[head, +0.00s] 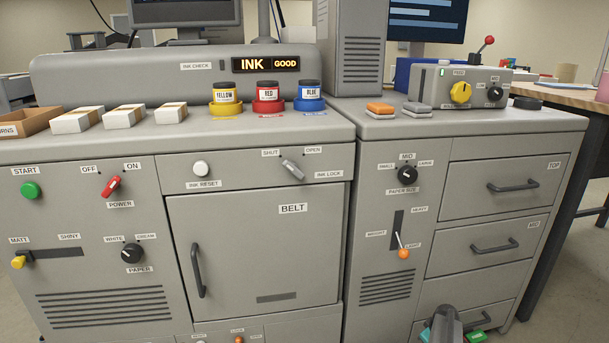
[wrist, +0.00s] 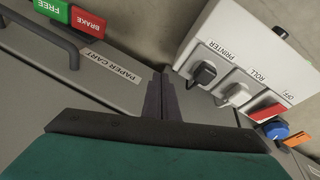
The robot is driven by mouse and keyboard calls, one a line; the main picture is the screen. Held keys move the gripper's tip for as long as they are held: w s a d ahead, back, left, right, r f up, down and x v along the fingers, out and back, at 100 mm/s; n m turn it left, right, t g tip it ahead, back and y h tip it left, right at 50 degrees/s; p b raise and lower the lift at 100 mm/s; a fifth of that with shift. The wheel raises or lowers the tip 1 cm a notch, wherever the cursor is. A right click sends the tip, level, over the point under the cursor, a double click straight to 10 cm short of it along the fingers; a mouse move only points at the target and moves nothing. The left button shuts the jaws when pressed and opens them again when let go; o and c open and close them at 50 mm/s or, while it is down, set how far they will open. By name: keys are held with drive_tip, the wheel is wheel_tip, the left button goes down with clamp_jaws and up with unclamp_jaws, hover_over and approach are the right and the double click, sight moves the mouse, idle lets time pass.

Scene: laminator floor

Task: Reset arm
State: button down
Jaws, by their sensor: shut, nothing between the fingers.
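My gripper (wrist: 161,88) shows in the wrist view as two dark narrow fingers side by side, shut with nothing between them. Its dark palm bar (wrist: 150,130) and teal body fill the lower part of that view. The fingers point toward the gap between a grey front marked PAPER CART (wrist: 121,67) and a pale box (wrist: 262,50) with labels PRINTER, ROLL and OFF. In the head view a grey and teal part of my arm (head: 446,326) rises at the bottom edge, in front of the lower right drawers; the fingertips are hidden there.
Close to the gripper are a dark handle (wrist: 42,36), a red BRAKE block (wrist: 88,24), a grey plug (wrist: 203,74) and a red switch (wrist: 268,112). In the head view, the BELT door (head: 250,245) and drawer handles (head: 513,186) face me. Ink pots (head: 267,99) stand on top.

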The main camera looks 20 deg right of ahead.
drive_tip(key=w+a+r+n+g+y+p, duration=0.1)
drive_tip(key=w+a+n+p, duration=0.2)
drive_tip(key=a, duration=1.2)
drive_tip(key=w+a+n+y+p, duration=0.1)
drive_tip(key=w+a+p, duration=0.35)
drive_tip(key=a, duration=1.05)
drive_tip(key=s+a+r+n+g+y+p, duration=0.1)
drive_tip(key=s+a+p, duration=0.25)
drive_tip(key=a, duration=0.55)
drive_tip(key=s+a+r+g+p, duration=0.2)
drive_tip(key=s+a+p, duration=0.15)
drive_tip(key=a, duration=0.55)
drive_tip(key=s+a+r+m+g+p, duration=0.2)
drive_tip(key=s+a+r+m, duration=0.1)
drive_tip(key=s, duration=0.8)
drive_tip(key=s+a+r+m+g+h+p, duration=0.1)
drive_tip(key=s+a+r, duration=0.4)
drive_tip(key=s, duration=0.6)
drive_tip(key=shift+a+r+m+g+p, duration=0.15)
drive_tip(key=shift+a+m+g+p, duration=0.6)
drive_tip(key=shift+a+m, duration=0.45)
drive_tip(key=shift+w, duration=0.1)
